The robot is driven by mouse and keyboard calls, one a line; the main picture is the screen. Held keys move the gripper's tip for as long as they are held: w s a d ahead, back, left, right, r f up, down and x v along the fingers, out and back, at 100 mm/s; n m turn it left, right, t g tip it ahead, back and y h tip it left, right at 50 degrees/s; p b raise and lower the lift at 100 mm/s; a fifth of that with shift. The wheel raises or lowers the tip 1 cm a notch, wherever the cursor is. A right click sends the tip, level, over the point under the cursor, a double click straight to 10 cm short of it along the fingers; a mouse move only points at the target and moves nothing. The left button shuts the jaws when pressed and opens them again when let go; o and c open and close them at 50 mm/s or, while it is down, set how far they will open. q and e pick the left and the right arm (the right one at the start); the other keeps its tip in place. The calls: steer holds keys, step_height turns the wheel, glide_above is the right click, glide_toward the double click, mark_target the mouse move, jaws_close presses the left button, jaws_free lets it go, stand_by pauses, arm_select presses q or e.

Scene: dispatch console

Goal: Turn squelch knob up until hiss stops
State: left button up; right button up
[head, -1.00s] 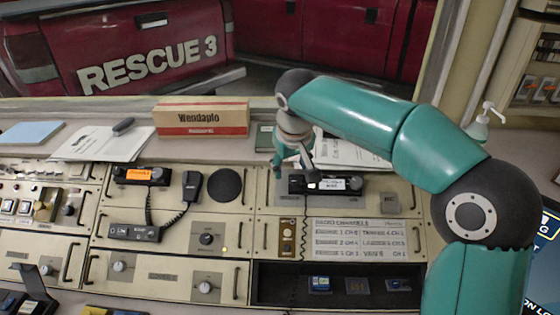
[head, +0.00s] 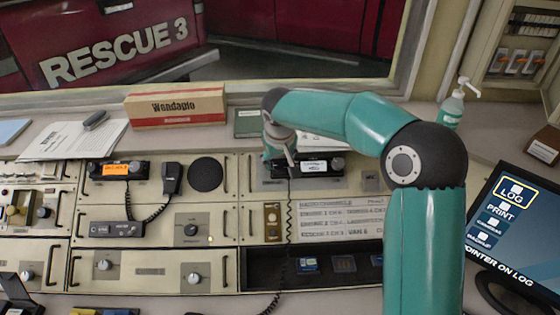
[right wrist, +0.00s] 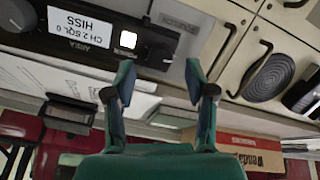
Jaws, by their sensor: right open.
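The radio with the squelch readout (head: 318,166) sits on the upper right of the console. In the right wrist view its display (right wrist: 81,27) appears upside down and reads "CH 2 SQL 0 HISS". A round knob (right wrist: 15,14) is at the radio's end, cut by the top left corner there; it also shows at the radio's right end in the head view (head: 337,164). My right gripper (right wrist: 160,80) is open and empty, beside the radio's opposite end, apart from the knob. In the head view it is at the radio's left end, fingertips partly unclear. My left gripper is not in view.
A second radio with an orange display (head: 117,169) and a hand microphone (head: 171,177) stand to the left. A coiled cord (head: 289,225) hangs in front of the right radio. A cardboard box (head: 175,105) and a pump bottle (head: 452,110) stand behind. A monitor (head: 510,225) is at right.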

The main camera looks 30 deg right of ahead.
mark_target(279, 165)
steer(key=shift+x, duration=1.55)
